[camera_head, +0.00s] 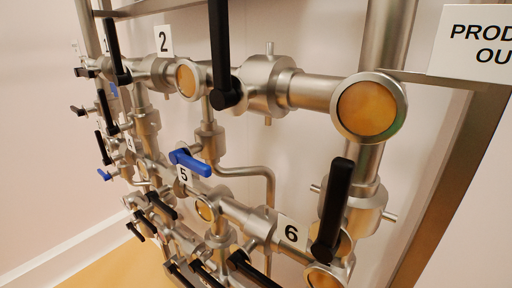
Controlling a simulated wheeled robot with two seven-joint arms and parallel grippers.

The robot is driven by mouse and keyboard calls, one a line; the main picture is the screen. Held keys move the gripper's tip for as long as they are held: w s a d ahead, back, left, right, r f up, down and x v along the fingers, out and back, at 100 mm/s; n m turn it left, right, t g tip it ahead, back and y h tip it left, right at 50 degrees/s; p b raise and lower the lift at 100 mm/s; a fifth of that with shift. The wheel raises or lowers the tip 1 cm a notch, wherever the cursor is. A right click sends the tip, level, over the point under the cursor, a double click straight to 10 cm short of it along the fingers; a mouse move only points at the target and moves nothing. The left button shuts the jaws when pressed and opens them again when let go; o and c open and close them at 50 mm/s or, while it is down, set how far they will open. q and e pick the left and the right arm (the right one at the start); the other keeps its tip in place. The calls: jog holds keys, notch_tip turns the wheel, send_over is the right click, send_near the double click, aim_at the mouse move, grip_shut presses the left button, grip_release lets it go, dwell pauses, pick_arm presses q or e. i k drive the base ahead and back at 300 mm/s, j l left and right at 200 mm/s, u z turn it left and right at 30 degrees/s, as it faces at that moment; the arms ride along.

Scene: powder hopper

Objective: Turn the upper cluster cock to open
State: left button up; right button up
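A steel pipe rack with several valves fills the view; I cannot tell for sure which one is the upper cluster cock. A large black lever (220,50) stands upright on the top pipe, right of label 2 (164,40). Another black lever (113,47) stands nearly upright left of that label. A blue handle (190,162) lies nearly level above label 5 (184,176). Smaller blue handles sit farther left, one low (104,175) and one higher (113,90). Neither of my grippers is in view.
A black lever (332,210) stands tilted by label 6 (291,233). Several black levers crowd the lower left. Round amber sight glasses (367,107) face outward. A white sign (475,42) hangs upper right over the frame post. Floor shows at bottom left.

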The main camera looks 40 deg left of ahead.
aim_at(177, 156)
jog(key=k+j+u, duration=0.1)
jog(key=u, duration=1.3)
